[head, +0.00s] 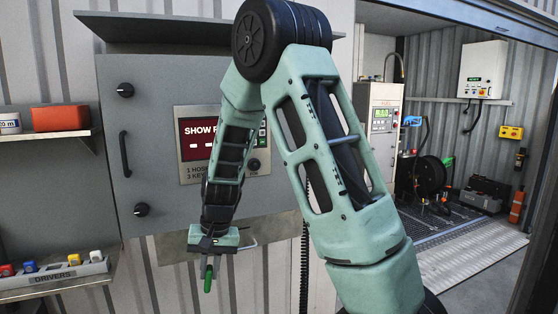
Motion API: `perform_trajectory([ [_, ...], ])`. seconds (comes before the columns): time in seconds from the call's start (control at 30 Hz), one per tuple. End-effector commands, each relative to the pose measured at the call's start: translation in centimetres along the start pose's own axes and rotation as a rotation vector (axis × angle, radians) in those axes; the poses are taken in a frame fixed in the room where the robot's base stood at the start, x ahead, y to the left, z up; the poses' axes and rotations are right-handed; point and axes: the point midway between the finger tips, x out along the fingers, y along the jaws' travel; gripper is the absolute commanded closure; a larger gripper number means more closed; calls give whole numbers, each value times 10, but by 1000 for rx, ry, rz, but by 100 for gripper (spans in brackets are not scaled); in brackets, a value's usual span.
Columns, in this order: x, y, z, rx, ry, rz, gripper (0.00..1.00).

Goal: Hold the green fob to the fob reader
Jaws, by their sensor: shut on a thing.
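The green fob (208,279) hangs below my gripper (211,260), which is shut on it. The fob points downward. The gripper is below the panel (183,172) on the grey cabinet, which has a dark display reading "SHOW" with the rest hidden by my arm. A small dark round part (253,164) sits at the panel's lower right; I cannot tell whether it is the fob reader. The fob is apart from the panel and lower than it. My arm covers the panel's middle.
The grey cabinet (150,215) has two black knobs and a handle. At lower left, a tray (75,271) marked "DRIVERS" holds several coloured fobs on a shelf. An orange box (60,118) stands on an upper shelf. An open bay with a fuel unit (380,112) and hose reel (430,176) lies right.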

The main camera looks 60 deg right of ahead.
Motion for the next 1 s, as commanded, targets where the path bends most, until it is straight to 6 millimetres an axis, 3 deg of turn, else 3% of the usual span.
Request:
perform_trajectory([
  [0.03, -23, 7, -6, 92, 22, -28, 100],
  [0.3, -108, 41, -26, 558, 158, -160, 100],
  [0.6, -197, 81, -33, 1005, 365, -280, 100],
  [0.8, -234, 101, -32, 1189, 473, -317, 100],
  [1.0, -252, 112, -30, 1290, 535, -333, 100],
])
